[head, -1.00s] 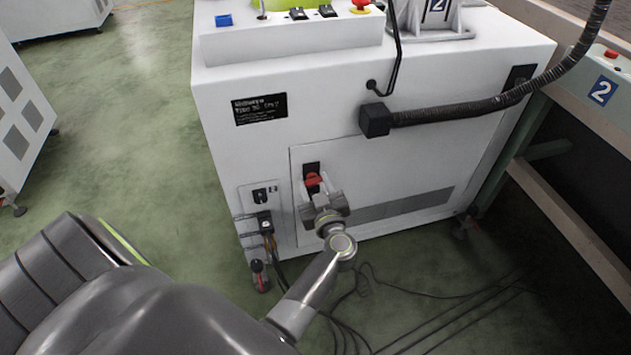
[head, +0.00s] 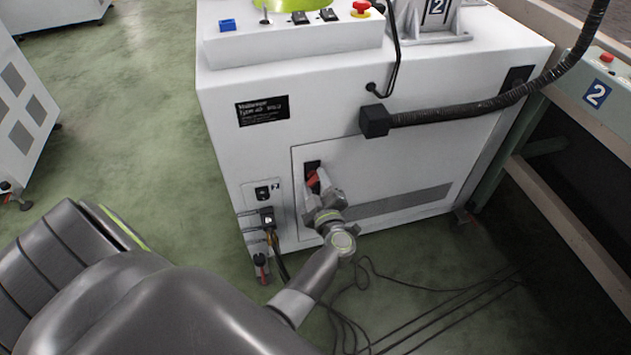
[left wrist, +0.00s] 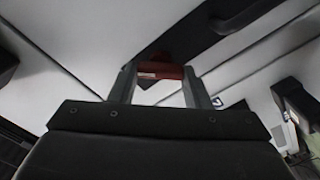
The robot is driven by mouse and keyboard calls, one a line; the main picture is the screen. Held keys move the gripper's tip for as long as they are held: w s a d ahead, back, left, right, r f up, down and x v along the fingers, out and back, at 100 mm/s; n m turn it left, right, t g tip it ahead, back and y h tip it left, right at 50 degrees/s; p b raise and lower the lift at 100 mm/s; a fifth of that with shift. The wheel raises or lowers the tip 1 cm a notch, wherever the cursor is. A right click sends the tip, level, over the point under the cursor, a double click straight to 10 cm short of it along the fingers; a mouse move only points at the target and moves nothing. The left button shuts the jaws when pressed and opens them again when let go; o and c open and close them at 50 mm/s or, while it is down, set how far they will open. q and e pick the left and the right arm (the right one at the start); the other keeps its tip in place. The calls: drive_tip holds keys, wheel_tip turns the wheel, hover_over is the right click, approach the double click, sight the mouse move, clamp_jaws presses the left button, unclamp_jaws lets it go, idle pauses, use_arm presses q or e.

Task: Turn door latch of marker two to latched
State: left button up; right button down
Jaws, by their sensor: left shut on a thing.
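The marker machine (head: 400,155) is a white cabinet with a blue 2 plate on top. Its red door latch (head: 312,178) sits on a dark plate at the upper left of the door panel (head: 390,182). My left gripper (head: 315,184) is shut on the latch, which looks tilted in the head view and is partly hidden by the fingers. In the left wrist view the red latch handle (left wrist: 160,70) lies between the two fingers of the left gripper (left wrist: 159,78). My right gripper is not in view.
A black hose (head: 460,109) runs from the cabinet side to the upper right. A small switch panel (head: 263,195) is left of the door. Cables (head: 400,310) lie on the green floor.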

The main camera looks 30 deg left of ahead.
use_arm(q)
drive_tip(key=shift+n, duration=1.4)
drive_tip(key=shift+f+n, duration=0.1)
drive_tip(key=shift+n, duration=1.9)
drive_tip(key=shift+f+n+b, duration=0.1)
drive_tip(key=shift+n+b, duration=0.2)
drive_tip(key=shift+n, duration=0.7)
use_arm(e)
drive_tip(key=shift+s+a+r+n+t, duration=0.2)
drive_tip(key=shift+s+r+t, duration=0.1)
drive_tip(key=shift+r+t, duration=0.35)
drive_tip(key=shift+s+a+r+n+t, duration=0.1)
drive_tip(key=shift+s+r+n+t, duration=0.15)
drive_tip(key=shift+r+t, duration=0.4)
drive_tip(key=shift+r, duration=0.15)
use_arm(q)
drive_tip(key=o, duration=1)
